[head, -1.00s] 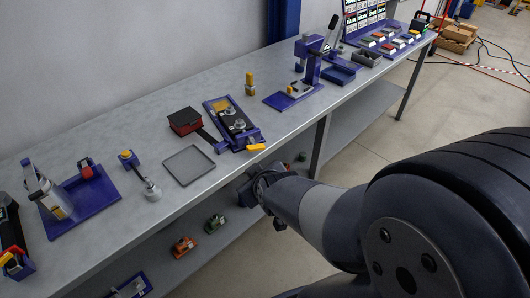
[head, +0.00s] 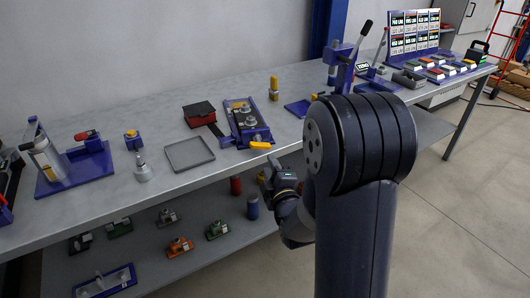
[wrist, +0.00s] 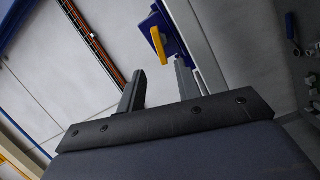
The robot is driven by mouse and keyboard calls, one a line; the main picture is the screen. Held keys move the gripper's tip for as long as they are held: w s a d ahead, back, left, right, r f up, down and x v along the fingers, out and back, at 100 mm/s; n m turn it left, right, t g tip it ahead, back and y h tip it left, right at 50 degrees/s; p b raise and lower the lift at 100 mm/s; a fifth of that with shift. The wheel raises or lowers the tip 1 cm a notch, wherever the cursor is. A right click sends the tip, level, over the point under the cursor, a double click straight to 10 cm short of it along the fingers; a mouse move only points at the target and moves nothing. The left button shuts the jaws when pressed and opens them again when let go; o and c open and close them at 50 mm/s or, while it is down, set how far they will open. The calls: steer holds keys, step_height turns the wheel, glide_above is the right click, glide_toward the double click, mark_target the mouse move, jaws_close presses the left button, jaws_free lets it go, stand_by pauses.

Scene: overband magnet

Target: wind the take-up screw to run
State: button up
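The overband magnet unit (head: 247,118) is a blue-framed fixture with a dark bed and round grey parts, lying on the bench. A yellow handle (head: 260,145) juts from its near end at the bench's front edge; I take it for the take-up screw's handle. In the wrist view the yellow handle (wrist: 160,46) sits against a blue end block (wrist: 172,28), ahead of the fingertips. My gripper (head: 268,172) is just below and in front of the handle, apart from it. In the wrist view my gripper (wrist: 160,80) has its fingers spread, with nothing between them.
A grey tray (head: 189,168) and a dark red box (head: 199,113) are left of the unit. A yellow-topped post (head: 273,88) stands to its right. The bench edge is close to my gripper. A lower shelf holds small orange (head: 180,246) and green (head: 216,229) parts.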

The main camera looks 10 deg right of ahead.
mark_target(261, 148)
steer(key=w+p, duration=0.1)
steer(key=w, duration=0.8)
steer(key=shift+w+a, duration=0.1)
steer(key=shift+a, duration=0.1)
steer(key=shift+c, duration=0.4)
jaws_close()
